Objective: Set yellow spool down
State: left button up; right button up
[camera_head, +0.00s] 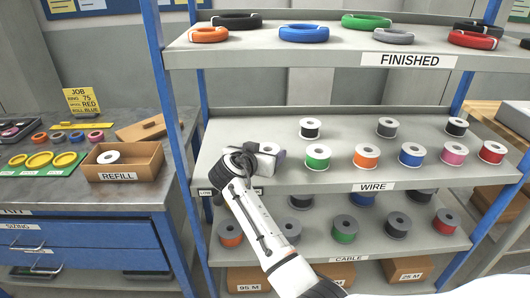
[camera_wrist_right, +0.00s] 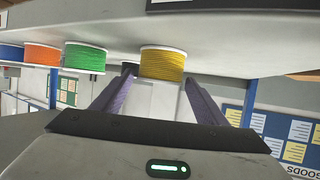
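The yellow spool (camera_wrist_right: 162,64) stands at the shelf surface in the wrist view, beside the green spool (camera_wrist_right: 85,58). That view is upside down. My right gripper (camera_wrist_right: 162,78) has its two purple fingers spread on either side of the yellow spool, with small gaps showing at its sides. In the head view my right gripper (camera_head: 268,157) is at the left end of the WIRE shelf (camera_head: 297,180), left of the green spool (camera_head: 318,156). It hides the yellow winding there. My left gripper is not in view.
Orange (camera_head: 366,155), blue (camera_head: 411,153) and other spools stand along the WIRE shelf to the right. The FINISHED shelf (camera_head: 300,58) with wire coils is above, and the CABLE shelf (camera_head: 300,256) is below. A REFILL box (camera_head: 122,175) sits on the left bench.

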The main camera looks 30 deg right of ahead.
jog(key=shift+o, duration=0.6)
jog(key=shift+a+r, duration=0.1)
jog(key=shift+r, duration=0.05)
jog(key=v, duration=1.2)
jog(key=shift+b, duration=0.3)
